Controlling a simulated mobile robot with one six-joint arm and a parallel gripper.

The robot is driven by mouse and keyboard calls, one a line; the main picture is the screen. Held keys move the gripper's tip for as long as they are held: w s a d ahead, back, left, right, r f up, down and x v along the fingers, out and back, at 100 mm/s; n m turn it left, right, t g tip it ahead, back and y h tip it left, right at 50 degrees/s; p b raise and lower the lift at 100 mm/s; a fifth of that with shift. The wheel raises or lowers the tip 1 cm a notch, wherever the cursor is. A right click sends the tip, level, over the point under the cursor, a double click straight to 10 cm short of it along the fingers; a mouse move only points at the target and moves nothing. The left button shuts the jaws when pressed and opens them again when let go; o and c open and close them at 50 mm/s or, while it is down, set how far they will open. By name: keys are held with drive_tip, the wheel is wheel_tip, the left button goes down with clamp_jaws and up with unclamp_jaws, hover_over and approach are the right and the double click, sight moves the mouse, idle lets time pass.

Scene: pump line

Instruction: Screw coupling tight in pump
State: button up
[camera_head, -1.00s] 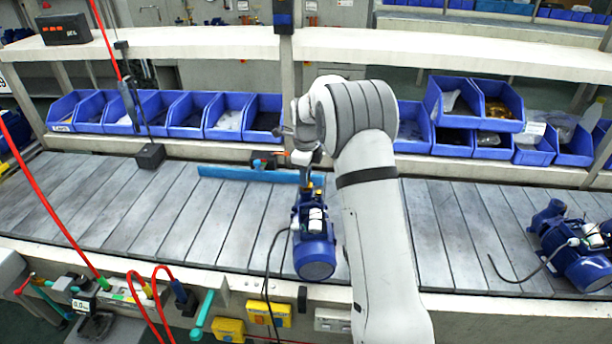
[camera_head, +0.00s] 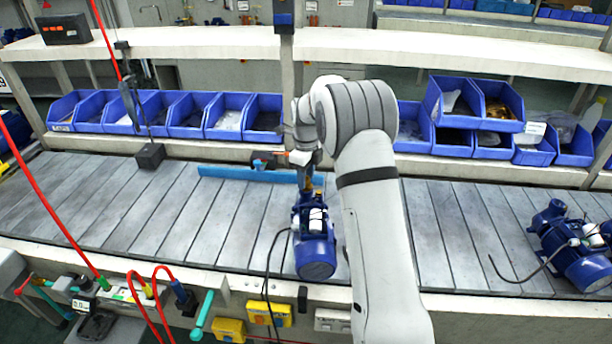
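A blue pump (camera_head: 315,250) with white parts on its top lies on the grey slatted conveyor, just left of my arm. My gripper (camera_head: 305,181) points down at the far end of this pump, touching it or very close. A small brass-yellow bit (camera_head: 318,181) shows beside the fingertips. It may be the coupling, but it is too small and too covered to be sure. The fingers are small and partly hidden, so whether they are closed on it cannot be seen. A second blue pump (camera_head: 575,250) lies at the right on the conveyor.
A blue strip (camera_head: 235,174) lies along the conveyor's back edge. A black block (camera_head: 150,156) hangs at the left. Blue bins (camera_head: 228,117) line the shelf behind. A black cable (camera_head: 268,275) runs from the near pump over the front edge. The conveyor's left part is clear.

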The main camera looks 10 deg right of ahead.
drive_tip(key=n, duration=0.3)
drive_tip(key=shift+n, duration=1.7)
drive_tip(key=shift+n, duration=1.7)
drive_tip(key=n, duration=0.3)
drive_tip(key=shift+n, duration=0.3)
